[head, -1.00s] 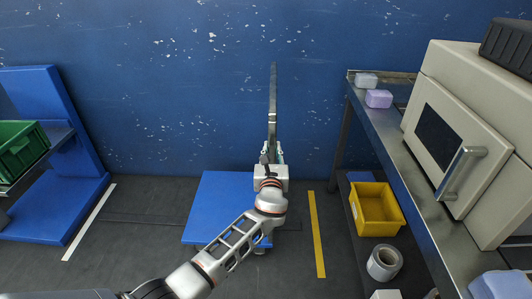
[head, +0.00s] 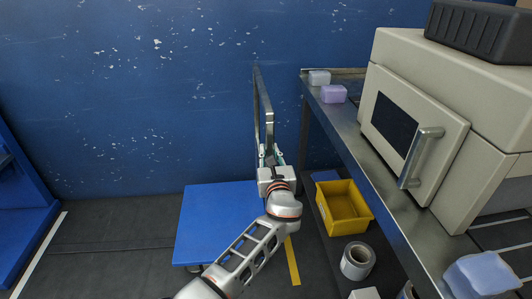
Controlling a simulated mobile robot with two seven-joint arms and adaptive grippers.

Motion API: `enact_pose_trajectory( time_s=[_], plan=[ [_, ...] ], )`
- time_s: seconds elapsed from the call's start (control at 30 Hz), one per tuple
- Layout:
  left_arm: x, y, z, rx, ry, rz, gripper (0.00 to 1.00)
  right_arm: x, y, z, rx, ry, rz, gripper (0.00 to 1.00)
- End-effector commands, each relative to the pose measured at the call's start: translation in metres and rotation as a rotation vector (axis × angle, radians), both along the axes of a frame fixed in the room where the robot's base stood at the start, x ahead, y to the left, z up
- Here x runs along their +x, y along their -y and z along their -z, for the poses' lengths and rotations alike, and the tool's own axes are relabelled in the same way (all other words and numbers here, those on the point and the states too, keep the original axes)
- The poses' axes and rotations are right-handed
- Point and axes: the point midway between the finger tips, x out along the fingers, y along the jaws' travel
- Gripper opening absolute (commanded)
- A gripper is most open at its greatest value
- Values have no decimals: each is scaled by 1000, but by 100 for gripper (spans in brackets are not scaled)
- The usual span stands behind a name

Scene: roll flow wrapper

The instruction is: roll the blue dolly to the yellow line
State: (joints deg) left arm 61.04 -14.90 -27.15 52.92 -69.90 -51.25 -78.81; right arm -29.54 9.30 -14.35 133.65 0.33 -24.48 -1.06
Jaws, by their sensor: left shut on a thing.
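The blue dolly (head: 215,220) stands on the dark floor by the blue wall, with a flat blue deck and an upright grey push handle (head: 262,100). My left gripper (head: 270,160) is shut on the handle, low on its near side. My left arm covers the right part of the deck. The yellow line (head: 292,265) is on the floor just right of the dolly. Its far part is hidden behind my arm and gripper, so the exact gap to the deck cannot be told. My right gripper is not in view.
A steel bench (head: 385,215) with a beige machine (head: 450,110) stands to the right. A white floor line (head: 42,252) and a blue stand (head: 22,215) are at the left. Floor left of the dolly is clear.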

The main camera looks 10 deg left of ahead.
Motion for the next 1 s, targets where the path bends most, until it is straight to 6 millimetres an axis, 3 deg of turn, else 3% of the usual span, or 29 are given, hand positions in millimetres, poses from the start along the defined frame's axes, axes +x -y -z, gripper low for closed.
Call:
enact_pose_trajectory(
  time_s=[0.17,0.2,0.27,0.67,1.0],
  plan=[
    [-1,1,3,-2,-5,2,0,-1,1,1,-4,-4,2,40],
    [-1,1,3,-2,-5,2,24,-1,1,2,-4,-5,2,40],
    [-1,1,3,-2,-4,2,36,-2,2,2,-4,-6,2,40],
    [0,0,-4,-2,-1,0,36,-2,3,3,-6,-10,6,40],
    [0,0,-60,-5,2,1,36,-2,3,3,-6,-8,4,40]
  ],
)
